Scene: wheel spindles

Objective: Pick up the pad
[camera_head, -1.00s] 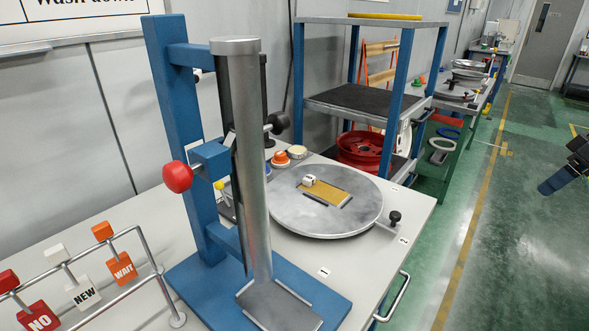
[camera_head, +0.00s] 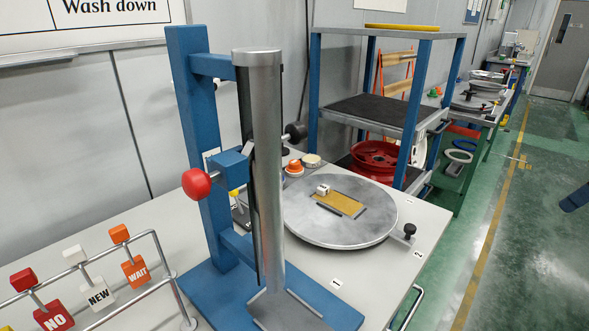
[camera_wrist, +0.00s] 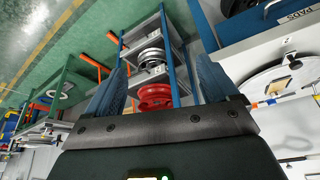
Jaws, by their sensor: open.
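A flat yellow-brown rectangle (camera_head: 345,204), which may be the pad, lies on a round grey metal plate (camera_head: 310,228) on the bench in the head view. A small white block (camera_head: 323,189) sits at its left end. In the wrist view the plate (camera_wrist: 297,78) shows at the far right, with a small yellow patch on it. A label reading PADS (camera_wrist: 296,18) is beside it, on a white edge. My gripper (camera_wrist: 160,85) is open, its two blue fingers wide apart with nothing between them. It is well away from the plate.
A blue stand with a grey column (camera_head: 265,170) and red knob (camera_head: 196,183) rises in front of the plate. A rack of NO, NEW and WAIT tags (camera_head: 98,296) is at lower left. A blue-framed shelf (camera_head: 363,112) holds a red wheel (camera_head: 375,158). Green floor is clear at right.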

